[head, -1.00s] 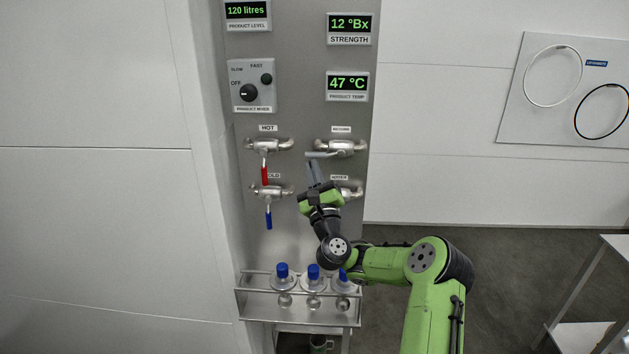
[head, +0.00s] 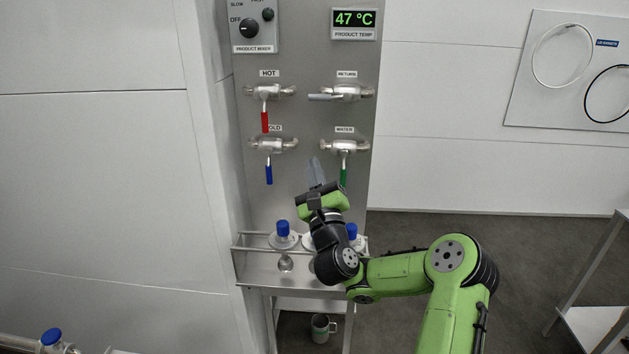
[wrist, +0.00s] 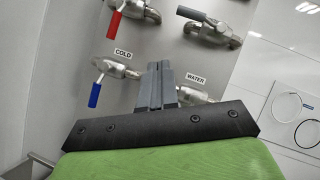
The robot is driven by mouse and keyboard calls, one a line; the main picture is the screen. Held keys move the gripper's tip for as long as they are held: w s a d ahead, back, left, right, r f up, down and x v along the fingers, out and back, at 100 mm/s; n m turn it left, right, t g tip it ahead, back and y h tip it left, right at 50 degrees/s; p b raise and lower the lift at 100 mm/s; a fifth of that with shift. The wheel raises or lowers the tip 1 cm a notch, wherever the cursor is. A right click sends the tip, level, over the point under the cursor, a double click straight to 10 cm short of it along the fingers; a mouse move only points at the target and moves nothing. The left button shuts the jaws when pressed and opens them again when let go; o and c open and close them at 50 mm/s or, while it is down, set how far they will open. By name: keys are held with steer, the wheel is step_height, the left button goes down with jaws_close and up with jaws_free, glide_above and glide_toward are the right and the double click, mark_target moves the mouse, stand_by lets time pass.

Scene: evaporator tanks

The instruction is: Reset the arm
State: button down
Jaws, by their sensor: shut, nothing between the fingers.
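My gripper (head: 316,172) is in front of the steel panel (head: 300,200), between the blue-handled cold valve (head: 269,172) and the green-handled water valve (head: 343,175). In the wrist view my gripper (wrist: 158,68) has its two grey fingers together with nothing between them. The fingers hide part of the panel and the water valve (wrist: 198,94) there. My green arm (head: 400,275) is bent and reaches in from the lower right.
The red-handled hot valve (head: 265,120) and the grey-handled return valve (head: 326,97) are above. Blue-capped bottles (head: 283,235) stand in the rack (head: 262,262) below, one mostly behind my arm. A mug (head: 321,328) sits lower down.

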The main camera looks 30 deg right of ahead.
steer(key=shift+r, duration=0.1)
stand_by(0.3)
steer(key=s+a+n+g+y, duration=0.2)
steer(key=a+n+g+y, duration=0.4)
steer(key=a+n+y, duration=1.6)
steer(key=s+a+f+n+g+h+p, duration=0.1)
steer(key=s+a+f+n+g+h, duration=0.1)
steer(key=s+a+f+n+g, duration=0.25)
steer(key=s+a+f+n+g+h, duration=0.25)
steer(key=a+n, duration=0.25)
steer(key=a, duration=0.3)
steer(key=s+d+f+g+h, duration=0.1)
steer(key=s+d+g+h, duration=0.1)
steer(key=s+d+h, duration=0.3)
steer(key=s+d+f+n+g+h+p, duration=0.1)
steer(key=s+d+h, duration=0.4)
steer(key=s+d, duration=0.7)
steer(key=s+g, duration=0.1)
steer(key=s, duration=0.6)
steer(key=shift+f, duration=0.35)
